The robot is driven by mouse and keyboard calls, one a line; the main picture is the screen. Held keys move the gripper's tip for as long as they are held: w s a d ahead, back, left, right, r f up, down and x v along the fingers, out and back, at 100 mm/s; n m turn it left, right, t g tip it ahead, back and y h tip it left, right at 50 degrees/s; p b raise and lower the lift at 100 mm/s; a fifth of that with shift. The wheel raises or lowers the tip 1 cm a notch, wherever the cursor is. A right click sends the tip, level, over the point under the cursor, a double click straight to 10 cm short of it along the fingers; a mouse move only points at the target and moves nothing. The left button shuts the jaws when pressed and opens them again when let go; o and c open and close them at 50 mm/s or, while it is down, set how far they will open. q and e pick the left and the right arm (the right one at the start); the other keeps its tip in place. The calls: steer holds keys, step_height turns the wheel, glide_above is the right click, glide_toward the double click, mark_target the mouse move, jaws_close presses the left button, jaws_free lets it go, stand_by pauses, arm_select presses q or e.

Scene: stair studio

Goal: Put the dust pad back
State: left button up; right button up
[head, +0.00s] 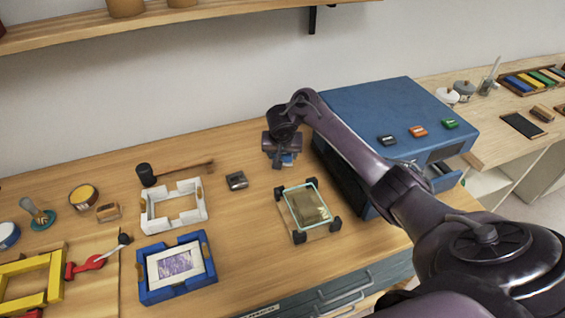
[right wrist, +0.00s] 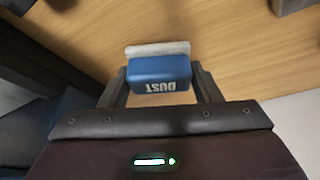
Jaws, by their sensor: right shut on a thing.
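The dust pad (right wrist: 158,75) is a blue block with the word DUST and a pale pad layer along one side. My right gripper (right wrist: 160,88) is shut on it, with a finger at each side. In the head view the right gripper (head: 284,158) hangs over the back of the wooden bench, left of the blue cabinet (head: 365,105). Only a bit of the blue pad (head: 288,159) shows there below the fingers. It appears held above the bench top. My left gripper is not in view.
A small dark block (head: 236,181) and a glass-topped stand with black corners (head: 308,206) are near the right gripper. A white frame (head: 152,213), a blue frame with a picture (head: 150,291) and a black-headed mallet (head: 145,174) lie left. A shelf (head: 200,17) runs above.

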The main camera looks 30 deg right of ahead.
step_height(320, 180, down, 3)
steer(key=shift+r, duration=0.15)
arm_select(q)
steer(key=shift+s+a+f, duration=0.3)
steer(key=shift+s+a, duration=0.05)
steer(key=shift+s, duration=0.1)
arm_select(e)
steer(key=shift+f, duration=0.25)
steer(key=o, duration=0.9)
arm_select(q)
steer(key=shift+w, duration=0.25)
arm_select(e)
steer(key=shift+o, duration=0.2)
steer(key=shift+r, duration=0.1)
steer(key=shift+a+r, duration=0.1)
steer(key=shift+r, duration=0.2)
arm_select(q)
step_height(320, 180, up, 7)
steer(key=p, duration=0.6)
steer(key=shift+p, duration=0.4)
arm_select(e)
steer(key=v, duration=1.1)
steer(key=shift+r, duration=0.3)
